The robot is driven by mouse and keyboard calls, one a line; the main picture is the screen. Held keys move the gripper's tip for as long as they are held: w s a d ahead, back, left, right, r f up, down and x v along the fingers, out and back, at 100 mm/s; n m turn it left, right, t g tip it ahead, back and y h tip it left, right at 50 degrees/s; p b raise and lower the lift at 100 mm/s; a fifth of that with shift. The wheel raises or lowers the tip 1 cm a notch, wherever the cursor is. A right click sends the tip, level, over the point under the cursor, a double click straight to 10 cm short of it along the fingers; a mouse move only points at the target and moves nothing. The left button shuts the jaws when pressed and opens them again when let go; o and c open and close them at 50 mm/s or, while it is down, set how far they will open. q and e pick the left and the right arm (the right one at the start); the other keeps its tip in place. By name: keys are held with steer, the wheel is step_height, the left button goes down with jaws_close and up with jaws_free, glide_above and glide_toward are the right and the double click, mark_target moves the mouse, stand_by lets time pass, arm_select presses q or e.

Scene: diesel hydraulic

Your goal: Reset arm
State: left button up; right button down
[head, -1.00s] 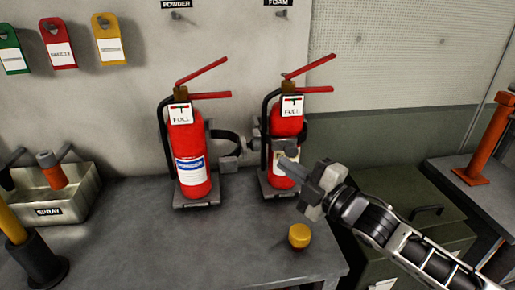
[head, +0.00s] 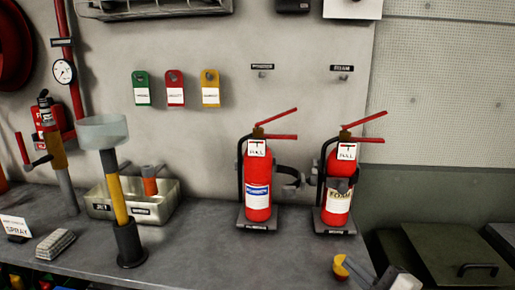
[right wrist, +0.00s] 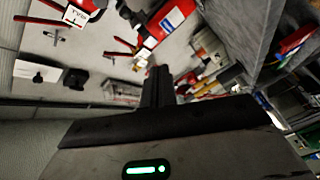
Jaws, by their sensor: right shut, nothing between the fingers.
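My right gripper (head: 354,270) is at the bottom right of the head view, partly cut off by the frame edge. It is shut and empty, in front of the table's front right part. Its dark fingers also show in the right wrist view (right wrist: 158,86). A yellow round cap (head: 341,267) shows right beside the fingertips; I cannot tell whether they touch. The foam extinguisher (head: 337,192) stands upright on its base behind the gripper, apart from it. My left gripper is in neither view.
The powder extinguisher (head: 257,190) stands left of the foam one. A green case (head: 440,255) is at the right. The table middle is clear.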

steer(key=s+a+f+m+g+h, duration=0.2)
steer(key=s+f+m+g, duration=0.1)
steer(key=s+f+m, duration=0.4)
steer(key=s+a+f+m+g+h, duration=0.2)
steer(key=s+f+m, duration=0.5)
steer(key=s+f, duration=0.4)
step_height(320, 180, down, 3)
steer(key=shift+s+f+m+g+h, duration=0.1)
steer(key=shift+s+m+g+h, duration=0.25)
steer(key=shift+g+h, duration=0.2)
steer(key=shift+a, duration=0.1)
